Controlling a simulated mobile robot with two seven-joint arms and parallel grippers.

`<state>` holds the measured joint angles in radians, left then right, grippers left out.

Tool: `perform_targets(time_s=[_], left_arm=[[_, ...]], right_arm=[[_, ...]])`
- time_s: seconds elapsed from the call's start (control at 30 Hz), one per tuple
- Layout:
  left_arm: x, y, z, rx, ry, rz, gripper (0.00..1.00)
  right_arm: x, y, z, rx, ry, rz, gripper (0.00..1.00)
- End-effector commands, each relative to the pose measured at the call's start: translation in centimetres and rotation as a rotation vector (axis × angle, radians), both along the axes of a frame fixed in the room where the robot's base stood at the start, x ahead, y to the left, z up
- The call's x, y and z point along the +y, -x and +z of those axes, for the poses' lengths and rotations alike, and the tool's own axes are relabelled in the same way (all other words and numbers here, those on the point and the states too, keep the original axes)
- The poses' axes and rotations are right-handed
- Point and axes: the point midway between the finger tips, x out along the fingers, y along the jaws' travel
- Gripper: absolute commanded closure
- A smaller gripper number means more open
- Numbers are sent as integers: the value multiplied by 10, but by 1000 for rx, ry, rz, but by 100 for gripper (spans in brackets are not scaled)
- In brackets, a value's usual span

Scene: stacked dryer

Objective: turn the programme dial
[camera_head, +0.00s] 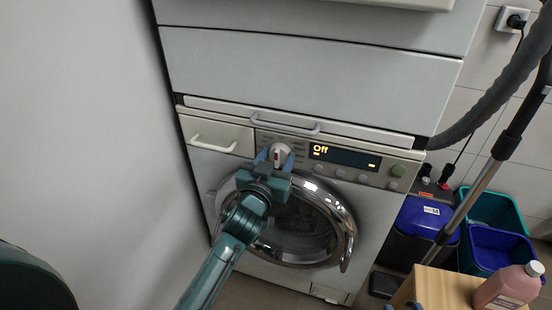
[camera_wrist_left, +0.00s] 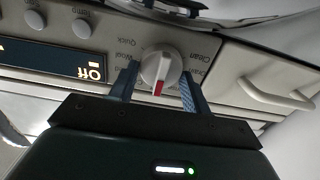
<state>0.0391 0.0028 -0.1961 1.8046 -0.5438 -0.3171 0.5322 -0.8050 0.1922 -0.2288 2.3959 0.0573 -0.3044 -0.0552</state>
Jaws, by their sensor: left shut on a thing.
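The programme dial (camera_head: 278,153) is a pale round knob with a red mark, on the control panel left of the display. In the left wrist view, the dial (camera_wrist_left: 161,68) sits between my left gripper's two blue fingers (camera_wrist_left: 158,88), its red mark pointing down in that picture. In the head view, my left gripper (camera_head: 274,160) reaches up to the panel and is shut on the dial. The display (camera_head: 344,156) reads "Off"; it also shows upside down in the left wrist view (camera_wrist_left: 50,60). Small dark tips at the head view's bottom edge may be my right gripper (camera_head: 402,306); their state is unclear.
The round chrome door (camera_head: 345,215) is closed below the panel. A drawer handle (camera_head: 213,144) is left of the dial and another handle (camera_head: 285,124) is above it. A wall stands close on the left. A pink bottle (camera_head: 508,288) and bins (camera_head: 495,248) are at the right.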

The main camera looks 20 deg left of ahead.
Motion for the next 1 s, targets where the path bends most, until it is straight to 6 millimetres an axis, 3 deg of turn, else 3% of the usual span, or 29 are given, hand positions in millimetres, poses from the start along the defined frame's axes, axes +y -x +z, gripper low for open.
perform_targets(time_s=[0.37,1.0], left_arm=[[0,0,1,-3,-49,0,75],[-2,-1,1,-17,-441,0,75]], right_arm=[[-1,0,5,-3,-6,-3,64],[-10,4,29,-16,-52,-42,64]])
